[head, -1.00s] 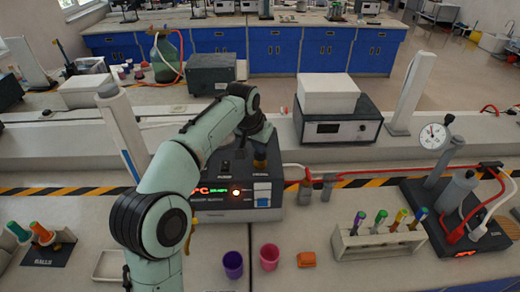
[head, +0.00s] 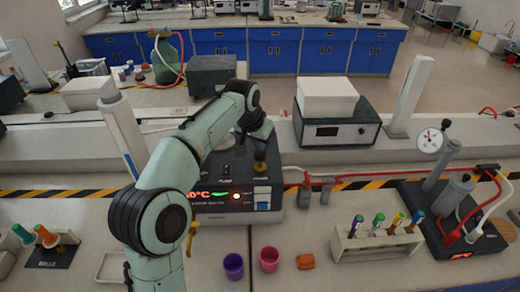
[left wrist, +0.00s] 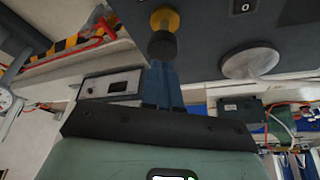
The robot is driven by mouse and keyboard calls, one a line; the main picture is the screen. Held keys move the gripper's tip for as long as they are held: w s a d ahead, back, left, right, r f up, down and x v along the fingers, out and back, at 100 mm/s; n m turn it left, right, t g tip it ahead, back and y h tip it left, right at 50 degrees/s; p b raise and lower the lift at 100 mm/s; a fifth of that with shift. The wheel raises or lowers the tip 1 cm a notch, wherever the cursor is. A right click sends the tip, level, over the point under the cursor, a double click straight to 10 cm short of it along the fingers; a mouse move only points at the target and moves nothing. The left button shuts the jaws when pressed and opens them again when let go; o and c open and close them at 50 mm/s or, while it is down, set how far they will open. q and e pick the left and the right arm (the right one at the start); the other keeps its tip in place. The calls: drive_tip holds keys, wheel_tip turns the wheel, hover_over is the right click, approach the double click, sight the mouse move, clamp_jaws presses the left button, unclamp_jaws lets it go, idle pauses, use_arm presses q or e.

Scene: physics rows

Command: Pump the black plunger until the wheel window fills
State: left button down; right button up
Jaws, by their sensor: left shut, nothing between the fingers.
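A black plunger knob on a yellow collar (head: 260,167) stands on top of a dark grey unit with a lit display (head: 207,194); the plunger also shows in the left wrist view (left wrist: 163,42). My left gripper (head: 258,143) is shut and empty, pointing down over the plunger. In the left wrist view its blue fingertips (left wrist: 160,66) are right at the black knob; I cannot tell if they touch it. A pale round disc (left wrist: 250,63), perhaps the wheel window, lies on the unit's top beside the plunger; its fill cannot be read. My right gripper is not in view.
A purple cup (head: 233,266), a pink cup (head: 269,259) and an orange block (head: 306,261) stand in front. A tube rack (head: 375,243) and a pump stand with a gauge (head: 430,140) are at the right. A red hose (head: 360,173) runs between the units.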

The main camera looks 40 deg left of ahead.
sight(260, 153)
use_arm(q)
drive_tip(key=shift+f, duration=0.15)
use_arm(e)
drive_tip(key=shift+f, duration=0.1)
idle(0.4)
use_arm(q)
drive_tip(key=shift+f+b, duration=0.85)
drive_tip(key=shift+f, duration=0.75)
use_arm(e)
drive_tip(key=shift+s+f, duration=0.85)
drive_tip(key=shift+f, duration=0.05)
use_arm(q)
drive_tip(key=shift+r, duration=0.1)
drive_tip(key=shift+r+p, duration=1.15)
drive_tip(key=shift+r, duration=0.55)
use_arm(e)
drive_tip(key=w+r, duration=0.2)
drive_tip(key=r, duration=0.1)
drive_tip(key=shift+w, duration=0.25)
use_arm(q)
drive_tip(key=shift+s, duration=0.1)
drive_tip(key=shift+f, duration=0.15)
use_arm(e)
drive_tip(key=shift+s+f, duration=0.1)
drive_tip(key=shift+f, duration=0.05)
